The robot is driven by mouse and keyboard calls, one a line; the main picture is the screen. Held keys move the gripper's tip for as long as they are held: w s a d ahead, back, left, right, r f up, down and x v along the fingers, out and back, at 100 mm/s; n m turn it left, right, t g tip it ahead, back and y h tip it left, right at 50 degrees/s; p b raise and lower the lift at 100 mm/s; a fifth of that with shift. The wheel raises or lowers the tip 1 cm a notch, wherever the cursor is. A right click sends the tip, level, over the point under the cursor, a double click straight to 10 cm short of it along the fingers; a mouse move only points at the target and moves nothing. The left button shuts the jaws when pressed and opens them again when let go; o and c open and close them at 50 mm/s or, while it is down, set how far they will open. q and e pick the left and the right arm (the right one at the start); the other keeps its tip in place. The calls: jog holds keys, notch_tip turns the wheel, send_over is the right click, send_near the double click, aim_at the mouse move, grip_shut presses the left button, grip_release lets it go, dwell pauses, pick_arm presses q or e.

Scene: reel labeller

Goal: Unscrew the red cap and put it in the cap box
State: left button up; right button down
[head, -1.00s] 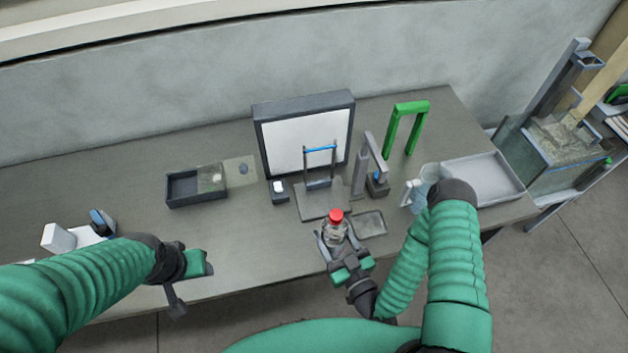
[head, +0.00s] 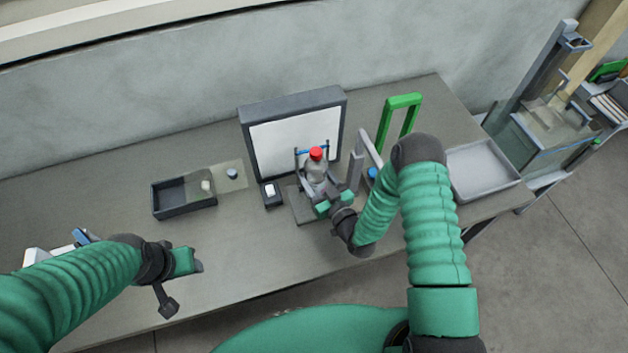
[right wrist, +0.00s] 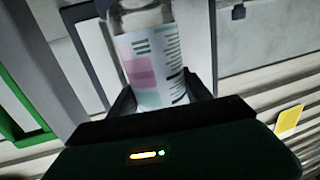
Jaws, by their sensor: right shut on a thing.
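A clear bottle (head: 316,171) with a red cap (head: 316,153) stands upright in front of the white panel, over a grey plate. My right gripper (head: 318,190) is shut on the bottle's body. The right wrist view shows the bottle (right wrist: 153,65) between the fingers, with a pink and green printed label; its cap is out of that view. My left gripper (head: 190,266) is empty near the table's front edge at the left, and its jaws are unclear. A dark open box (head: 184,208) on the left may be the cap box; a small pale object lies at its right end.
A white panel in a dark frame (head: 243,126) stands behind the bottle. A green arch (head: 401,102) and a grey post (head: 356,168) stand right of it. A grey tray (head: 483,172) is at the right end. The table between the dark box and the front edge is clear.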

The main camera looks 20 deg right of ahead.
aim_at(315, 181)
notch_tip(315, 181, down, 3)
jog(key=b, duration=0.2)
jog(key=shift+w+d+f+b, duration=0.1)
jog(key=shift+w+b, duration=0.05)
jog(key=shift+b, duration=0.2)
jog(key=shift+f, duration=0.2)
jog(key=shift+d+r, duration=0.1)
jog(key=shift+d, duration=0.1)
jog(key=shift+c, duration=2.4)
grip_release()
